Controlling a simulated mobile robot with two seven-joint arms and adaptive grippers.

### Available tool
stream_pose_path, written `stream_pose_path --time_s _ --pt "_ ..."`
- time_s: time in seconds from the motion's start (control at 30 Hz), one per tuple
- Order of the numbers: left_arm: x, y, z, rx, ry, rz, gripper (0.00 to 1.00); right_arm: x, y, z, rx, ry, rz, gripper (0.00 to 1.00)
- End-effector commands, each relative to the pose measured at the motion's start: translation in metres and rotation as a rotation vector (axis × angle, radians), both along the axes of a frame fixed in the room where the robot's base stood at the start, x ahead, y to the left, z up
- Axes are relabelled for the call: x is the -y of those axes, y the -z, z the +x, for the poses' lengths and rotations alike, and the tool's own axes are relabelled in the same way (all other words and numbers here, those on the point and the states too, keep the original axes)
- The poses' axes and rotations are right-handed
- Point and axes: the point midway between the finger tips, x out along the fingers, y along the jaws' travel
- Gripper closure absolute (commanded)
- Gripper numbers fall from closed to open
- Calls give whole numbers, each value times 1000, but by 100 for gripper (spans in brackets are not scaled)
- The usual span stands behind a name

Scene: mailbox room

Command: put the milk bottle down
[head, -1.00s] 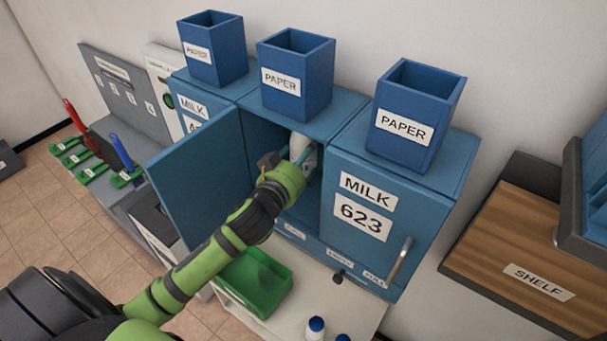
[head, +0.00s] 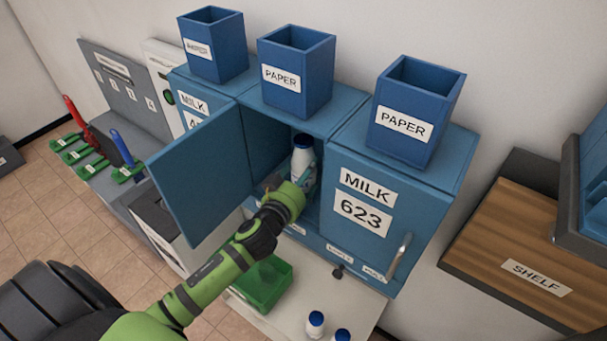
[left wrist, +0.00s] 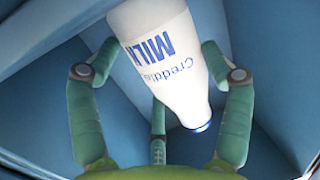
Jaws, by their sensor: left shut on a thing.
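The milk bottle (head: 303,167), white with a dark blue cap, stands about upright inside the open middle compartment (head: 265,145) of the blue cabinet. In the left wrist view the bottle (left wrist: 165,55) shows its MILK print, cap toward the lower edge. My left gripper (head: 291,184) reaches in from the front, low on the bottle. Its green fingers (left wrist: 158,60) are on both sides of the bottle, shut on it. Whether the bottle's base touches the compartment floor is hidden. My right gripper is not in view.
The compartment's blue door (head: 203,178) stands open at left. The closed MILK 623 door (head: 375,225) is at right. PAPER boxes (head: 296,75) stand on top. Below are a green tray (head: 262,285) and two more bottles (head: 315,324). A wooden shelf (head: 520,235) is at right.

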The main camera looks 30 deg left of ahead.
Motion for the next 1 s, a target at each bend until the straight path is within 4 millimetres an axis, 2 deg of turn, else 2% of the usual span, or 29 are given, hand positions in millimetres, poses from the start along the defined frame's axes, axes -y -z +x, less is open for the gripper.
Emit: stream_pose_path --time_s 0.03,0.07,0.1,0.53,0.67,1.0 --pt "0 3 0 -1 0 -1 16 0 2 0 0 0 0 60" --pt "0 2 0 -1 0 -1 4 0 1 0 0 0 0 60" --pt "0 2 0 -1 0 -1 0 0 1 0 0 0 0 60" --pt "0 -4 0 -1 0 1 0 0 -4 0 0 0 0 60" --pt "1 -1 -16 -3 0 -1 0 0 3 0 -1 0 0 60" --pt "4 -10 -84 -3 0 -2 0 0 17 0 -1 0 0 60"
